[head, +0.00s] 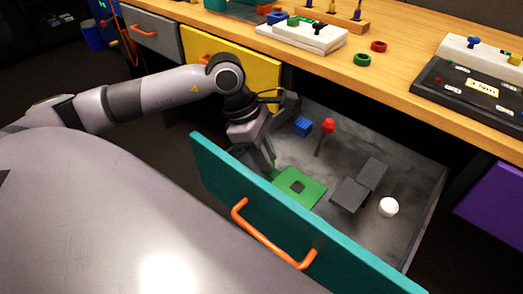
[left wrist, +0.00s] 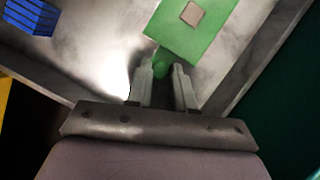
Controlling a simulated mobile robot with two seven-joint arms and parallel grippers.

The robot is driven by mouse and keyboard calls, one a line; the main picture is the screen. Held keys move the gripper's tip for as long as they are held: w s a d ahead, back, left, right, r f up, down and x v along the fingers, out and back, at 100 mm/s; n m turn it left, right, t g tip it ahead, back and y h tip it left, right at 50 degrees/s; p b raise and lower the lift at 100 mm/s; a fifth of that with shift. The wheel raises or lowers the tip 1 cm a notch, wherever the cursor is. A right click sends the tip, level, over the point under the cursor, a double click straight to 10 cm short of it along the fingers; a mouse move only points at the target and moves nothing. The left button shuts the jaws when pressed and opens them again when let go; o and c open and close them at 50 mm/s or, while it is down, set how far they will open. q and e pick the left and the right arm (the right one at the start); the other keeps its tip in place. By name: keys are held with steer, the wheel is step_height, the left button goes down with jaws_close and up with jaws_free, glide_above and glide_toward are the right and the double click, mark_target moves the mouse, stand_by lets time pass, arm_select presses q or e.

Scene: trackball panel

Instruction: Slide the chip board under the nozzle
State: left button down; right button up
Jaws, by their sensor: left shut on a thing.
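The chip board (head: 299,188) is a flat green plate with a dark square chip, lying on the floor of the open drawer near its teal front. It also shows at the top of the left wrist view (left wrist: 180,38). My left gripper (head: 270,166) reaches down into the drawer at the board's left end. In the left wrist view its fingers (left wrist: 163,70) are closed around a small rounded green piece at the board's edge. I cannot tell for sure which thing is the nozzle. A red-topped dark post (head: 328,127) stands behind the board. My right gripper is out of view.
The teal drawer front (head: 285,225) has an orange handle. The wooden desk top (head: 400,80) overhangs behind. Floor between board and grey block is clear.

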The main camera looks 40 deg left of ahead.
arm_select(q)
glide_toward(313, 197)
steer(key=x, duration=0.2)
steer(key=a+x, duration=0.1)
steer(key=x, duration=0.2)
steer(key=shift+w+f+b, duration=0.1)
steer(key=shift+f+b, duration=0.1)
steer(key=shift+b, duration=0.1)
steer(key=shift+d, duration=0.55)
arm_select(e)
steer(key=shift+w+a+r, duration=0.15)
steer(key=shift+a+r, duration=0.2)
arm_select(q)
steer(key=c, duration=1.1)
jaws_free()
steer(key=shift+c, duration=0.2)
steer(key=shift+o, duration=0.8)
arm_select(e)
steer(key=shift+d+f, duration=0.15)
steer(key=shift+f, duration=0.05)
arm_select(q)
steer(key=shift+r, duration=0.15)
